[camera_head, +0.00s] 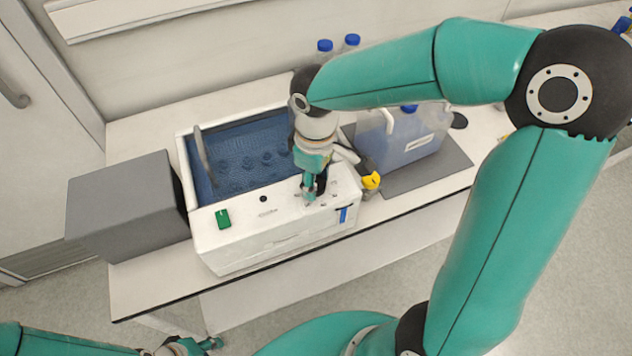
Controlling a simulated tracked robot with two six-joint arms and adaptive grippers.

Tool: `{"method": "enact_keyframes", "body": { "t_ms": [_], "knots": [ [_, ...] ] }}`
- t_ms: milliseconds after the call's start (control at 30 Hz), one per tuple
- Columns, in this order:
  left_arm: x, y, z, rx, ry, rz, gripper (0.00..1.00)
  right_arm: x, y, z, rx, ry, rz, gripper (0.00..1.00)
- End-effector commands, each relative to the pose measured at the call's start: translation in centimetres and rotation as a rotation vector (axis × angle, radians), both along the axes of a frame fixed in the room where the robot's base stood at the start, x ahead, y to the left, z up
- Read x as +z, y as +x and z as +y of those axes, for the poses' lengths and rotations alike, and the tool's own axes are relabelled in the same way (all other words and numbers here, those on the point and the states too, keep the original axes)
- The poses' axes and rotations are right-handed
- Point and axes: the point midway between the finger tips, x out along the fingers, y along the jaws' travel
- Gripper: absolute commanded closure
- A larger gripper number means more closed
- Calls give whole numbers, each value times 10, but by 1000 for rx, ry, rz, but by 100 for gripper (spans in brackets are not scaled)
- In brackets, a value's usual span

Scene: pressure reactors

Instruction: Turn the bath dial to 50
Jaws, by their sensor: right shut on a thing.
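The bath (265,240) is a white box with a blue, water-like interior. It stands on the white bench, its sloped front panel toward me. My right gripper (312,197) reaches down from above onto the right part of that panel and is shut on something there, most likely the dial. The gripper covers the dial, so its setting cannot be read. Small marks show on the panel around the fingers. My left gripper (205,344) is at the bottom edge, partly cut off, low and away from the bath; its opening is unclear.
A green switch (223,218) sits on the panel's left part. A grey box (130,205) stands left of the bath. To the right, a bluish container (405,140) stands on a dark mat (445,168), near a yellow part (371,181). Blue-capped bottles (325,46) stand behind.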

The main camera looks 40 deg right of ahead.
Motion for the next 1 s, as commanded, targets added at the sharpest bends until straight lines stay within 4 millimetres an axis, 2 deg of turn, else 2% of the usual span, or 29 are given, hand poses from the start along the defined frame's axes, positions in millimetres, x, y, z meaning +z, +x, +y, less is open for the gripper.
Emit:
{"method": "enact_keyframes", "body": {
  "t_ms": [200,500,1000],
  "knots": [
    [-12,0,0,0,0,0,63,-1,1,0,-174,0,-4,92],
    [-19,0,0,0,0,0,63,0,1,0,-332,0,-4,92],
    [-20,0,0,0,0,0,63,2,2,0,-379,0,-5,92]
  ]
}}
